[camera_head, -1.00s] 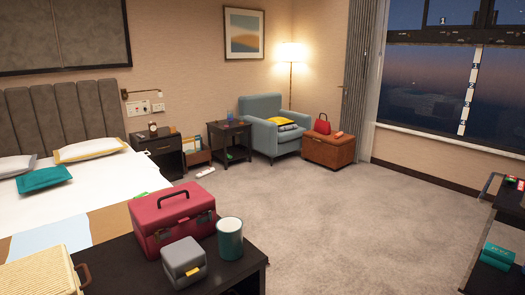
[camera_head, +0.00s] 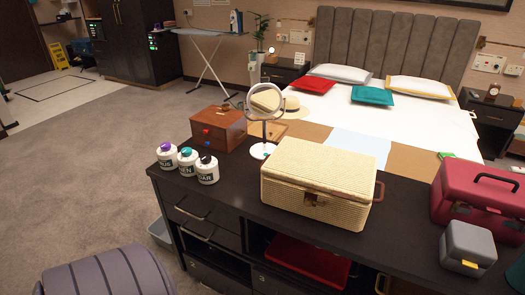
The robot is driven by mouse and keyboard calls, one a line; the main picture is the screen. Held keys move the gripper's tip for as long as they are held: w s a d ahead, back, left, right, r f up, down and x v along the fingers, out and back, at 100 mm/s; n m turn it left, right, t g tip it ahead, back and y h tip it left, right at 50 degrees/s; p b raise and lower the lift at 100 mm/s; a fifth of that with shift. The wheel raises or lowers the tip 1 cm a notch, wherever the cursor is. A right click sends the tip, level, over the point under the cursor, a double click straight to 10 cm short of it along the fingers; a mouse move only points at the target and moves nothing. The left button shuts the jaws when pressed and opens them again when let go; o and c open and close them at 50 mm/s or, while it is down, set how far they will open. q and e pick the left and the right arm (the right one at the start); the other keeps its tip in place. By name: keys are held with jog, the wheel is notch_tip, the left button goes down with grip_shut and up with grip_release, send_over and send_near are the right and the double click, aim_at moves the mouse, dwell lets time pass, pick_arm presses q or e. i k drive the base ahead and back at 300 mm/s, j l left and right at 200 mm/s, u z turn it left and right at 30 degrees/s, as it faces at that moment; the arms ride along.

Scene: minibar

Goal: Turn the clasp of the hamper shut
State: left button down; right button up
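The hamper (camera_head: 319,182) is a cream woven box with a lid and a brown side handle. It stands on the dark cabinet top, its front facing me. Its lid is down. The clasp (camera_head: 314,199) is a small brownish metal piece at the front, just below the lid edge; how far it is turned is too small to tell. Neither of my grippers is in view.
On the dark cabinet (camera_head: 230,207) stand three white bottles (camera_head: 188,163), a wooden box (camera_head: 218,128), a round mirror (camera_head: 265,108), a red case (camera_head: 482,196) and a grey box (camera_head: 467,247). A striped grey seat (camera_head: 105,275) is front left. Carpet (camera_head: 85,165) is clear at left.

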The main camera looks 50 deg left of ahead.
aim_at(308, 202)
jog(key=u, duration=1.1)
